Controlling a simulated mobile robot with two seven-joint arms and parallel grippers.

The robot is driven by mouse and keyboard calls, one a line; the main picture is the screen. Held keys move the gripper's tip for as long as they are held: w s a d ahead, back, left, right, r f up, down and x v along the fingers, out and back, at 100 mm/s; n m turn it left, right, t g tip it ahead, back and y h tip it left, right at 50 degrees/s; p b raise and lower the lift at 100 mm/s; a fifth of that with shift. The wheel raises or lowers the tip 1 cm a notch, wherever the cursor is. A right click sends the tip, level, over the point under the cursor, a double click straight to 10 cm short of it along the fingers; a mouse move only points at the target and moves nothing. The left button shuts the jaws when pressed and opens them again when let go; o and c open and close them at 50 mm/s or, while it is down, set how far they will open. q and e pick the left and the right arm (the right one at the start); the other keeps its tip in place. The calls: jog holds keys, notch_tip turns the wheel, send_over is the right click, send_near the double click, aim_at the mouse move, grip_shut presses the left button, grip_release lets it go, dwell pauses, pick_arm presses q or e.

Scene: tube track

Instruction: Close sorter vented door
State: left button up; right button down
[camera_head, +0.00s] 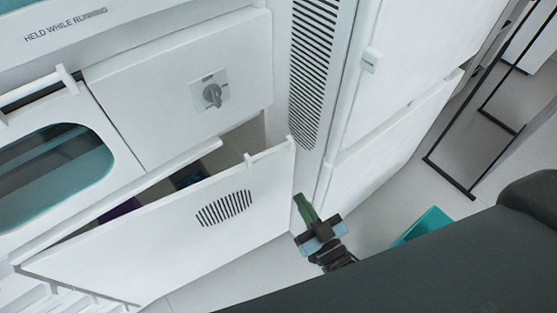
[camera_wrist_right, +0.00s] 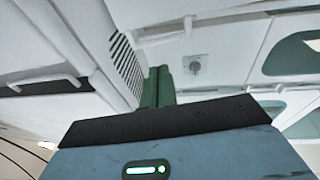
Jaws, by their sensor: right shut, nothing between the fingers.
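The white vented door (camera_head: 160,250) hangs partly open on the lower front of the sorter in the head view. It has a dark slotted vent (camera_head: 224,207) and a small white handle (camera_head: 270,152) near its upper right edge. Through the gap above it, a dark interior with purple items shows. My right gripper (camera_head: 304,207) has green fingers, shut and empty, just right of the door's right edge; contact cannot be told. Its fingers also show in the wrist view (camera_wrist_right: 157,88). My left gripper is out of view.
A panel with a grey rotary knob (camera_head: 212,95) sits above the door, and it also shows in the wrist view (camera_wrist_right: 195,65). A slotted column (camera_head: 312,60) and tall white cabinet (camera_head: 400,90) stand right. A teal object (camera_head: 428,224) is on the floor.

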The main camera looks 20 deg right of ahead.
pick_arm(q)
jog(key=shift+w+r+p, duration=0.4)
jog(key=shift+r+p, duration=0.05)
pick_arm(e)
jog(key=x, duration=1.2)
